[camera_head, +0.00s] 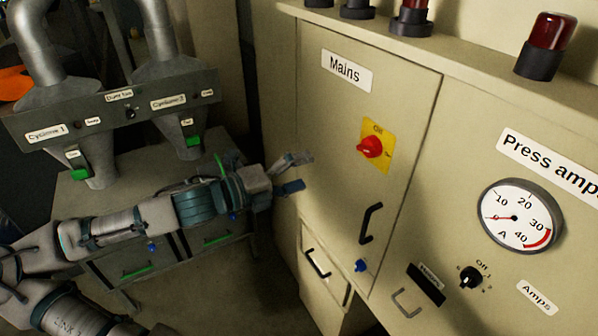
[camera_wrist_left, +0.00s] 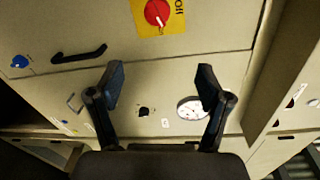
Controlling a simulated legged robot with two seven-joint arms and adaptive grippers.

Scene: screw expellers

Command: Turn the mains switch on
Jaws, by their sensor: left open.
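The mains switch (camera_head: 370,147) is a red rotary knob on a yellow plate, on a cream cabinet door under the label "Mains" (camera_head: 346,71). The plate shows "Off" at its top. The same red knob (camera_wrist_left: 158,12) shows at the top of the left wrist view, beyond the fingertips. My left gripper (camera_head: 300,173) is open and empty, to the left of the switch and apart from it. Its two fingers (camera_wrist_left: 160,84) also show spread in the left wrist view. My right gripper is not in view.
A black door handle (camera_head: 371,223) and a blue knob (camera_head: 361,265) are below the switch. To the right are the press amps gauge (camera_head: 520,217) and a black selector (camera_head: 471,277). A cyclone control panel (camera_head: 110,107) stands at the left. Red lamps (camera_head: 547,42) line the cabinet's upper ledge.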

